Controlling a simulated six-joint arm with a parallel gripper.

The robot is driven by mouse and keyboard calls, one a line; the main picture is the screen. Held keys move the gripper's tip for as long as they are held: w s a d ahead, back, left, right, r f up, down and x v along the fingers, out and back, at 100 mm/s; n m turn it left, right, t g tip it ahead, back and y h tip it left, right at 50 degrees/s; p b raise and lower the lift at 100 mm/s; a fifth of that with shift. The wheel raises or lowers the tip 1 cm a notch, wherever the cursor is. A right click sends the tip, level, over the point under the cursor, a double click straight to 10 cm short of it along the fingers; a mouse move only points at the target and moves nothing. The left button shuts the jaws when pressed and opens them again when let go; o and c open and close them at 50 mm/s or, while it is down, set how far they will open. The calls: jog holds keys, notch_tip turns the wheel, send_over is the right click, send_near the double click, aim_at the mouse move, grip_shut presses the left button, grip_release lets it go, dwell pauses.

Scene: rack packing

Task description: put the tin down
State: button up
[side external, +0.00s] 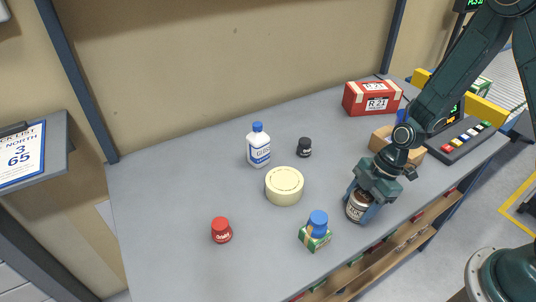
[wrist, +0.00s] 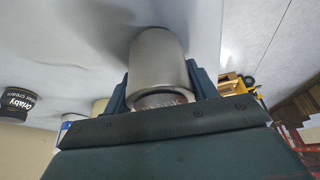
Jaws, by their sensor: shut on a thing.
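The tin (side external: 357,208) is a small round can with a brown and white label, near the front edge of the grey table in the side view. My gripper (side external: 362,203) is shut on it, one finger on each side. In the wrist view the tin (wrist: 160,58) shows a bare silvery wall between my two fingers, with part of its label showing near the palm. A soft shadow lies on the grey surface beside it. Whether its base touches the table I cannot tell.
A red box (side external: 371,99) is behind. Below the front edge is a wooden rack (side external: 400,240).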

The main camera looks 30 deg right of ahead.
jog(key=o, duration=1)
jog(key=shift+f, duration=0.1)
jog(key=shift+o, duration=0.2)
jog(key=v, duration=1.2)
